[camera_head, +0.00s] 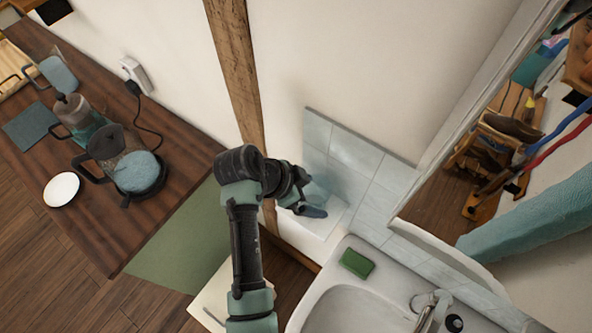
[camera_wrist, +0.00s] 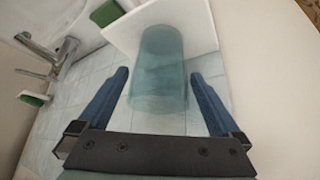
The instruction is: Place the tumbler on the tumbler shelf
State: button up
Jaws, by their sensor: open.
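The tumbler (camera_wrist: 160,62) is a translucent teal glass. In the wrist view it stands with its far end against a small white shelf (camera_wrist: 199,22), its near end toward me. My gripper (camera_wrist: 160,78) is open, with one blue finger on each side of the tumbler's near part and visible gaps between. In the head view my gripper (camera_head: 312,209) is over the white shelf (camera_head: 326,228) in the tiled corner. The tumbler is mostly hidden there behind my gripper.
A white sink (camera_head: 345,308) with a green soap bar (camera_head: 357,263) and a tap (camera_head: 433,305) lies right of the shelf. Tiles (camera_head: 345,150) and a mirror (camera_head: 480,130) stand behind. A wooden post (camera_head: 235,65) and dark counter (camera_head: 110,215) are left.

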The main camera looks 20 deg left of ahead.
jog(key=b+v, duration=0.1)
jog(key=v, duration=0.9)
jog(key=shift+r, duration=0.2)
jog(key=shift+s, duration=0.1)
